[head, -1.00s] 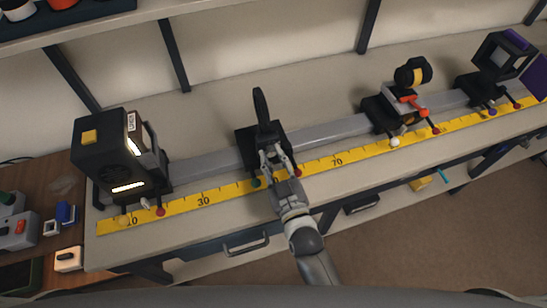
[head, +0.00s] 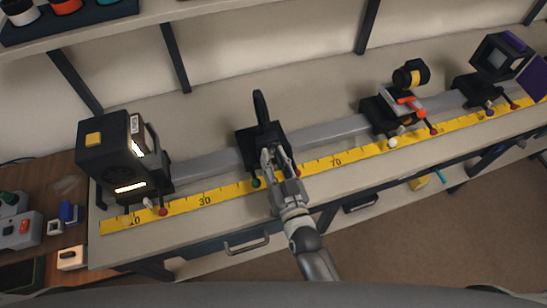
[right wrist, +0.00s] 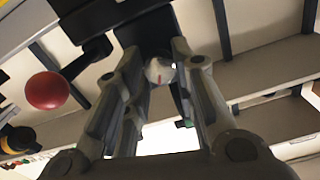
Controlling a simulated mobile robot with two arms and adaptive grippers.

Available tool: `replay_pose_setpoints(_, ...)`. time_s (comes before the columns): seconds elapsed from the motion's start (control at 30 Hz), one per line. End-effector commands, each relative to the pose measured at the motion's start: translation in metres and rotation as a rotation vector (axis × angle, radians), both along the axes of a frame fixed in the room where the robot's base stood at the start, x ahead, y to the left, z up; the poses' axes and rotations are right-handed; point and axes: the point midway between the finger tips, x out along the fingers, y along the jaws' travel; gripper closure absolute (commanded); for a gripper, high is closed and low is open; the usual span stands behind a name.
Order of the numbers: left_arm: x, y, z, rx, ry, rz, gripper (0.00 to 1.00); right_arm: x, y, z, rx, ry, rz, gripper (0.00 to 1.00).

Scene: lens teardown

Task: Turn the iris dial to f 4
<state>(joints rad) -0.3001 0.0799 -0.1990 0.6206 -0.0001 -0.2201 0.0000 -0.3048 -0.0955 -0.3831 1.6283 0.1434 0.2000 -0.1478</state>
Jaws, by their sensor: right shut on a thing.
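The iris (head: 261,107) is a thin black disc standing edge-on above a black carriage (head: 246,142) near the middle of the rail. My right gripper (head: 268,155) reaches in from the front and its fingers meet the carriage's front. In the right wrist view, a small pale dial (right wrist: 160,71) with a reddish mark sits between the two fingers, and the gripper is shut on it. The dial's scale and its f number cannot be read. In the head view the fingers hide the dial. My left gripper is not in view.
A red-tipped lever (right wrist: 47,90) stands close left of the fingers in the right wrist view. The lamp housing (head: 105,150) is left on the rail (head: 205,165); another carriage (head: 385,118) is right. A yellow scale (head: 232,190) runs in front.

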Motion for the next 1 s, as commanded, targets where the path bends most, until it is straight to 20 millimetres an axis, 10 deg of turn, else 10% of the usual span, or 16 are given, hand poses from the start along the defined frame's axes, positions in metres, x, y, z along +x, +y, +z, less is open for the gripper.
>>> replay_pose_setpoints(0.67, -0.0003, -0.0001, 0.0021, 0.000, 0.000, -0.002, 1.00, 0.0019, -0.0004, 0.0047, 0.072, 0.011, -0.002, 0.99)
replay_pose_setpoints(0.7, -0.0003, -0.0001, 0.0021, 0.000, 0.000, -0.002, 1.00, 0.0019, -0.0004, 0.0048, 0.072, 0.011, -0.002, 0.70)
replay_pose_setpoints(1.0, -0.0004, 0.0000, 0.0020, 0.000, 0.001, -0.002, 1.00, 0.0009, -0.0002, 0.0021, 0.070, 0.018, -0.001, 0.52)
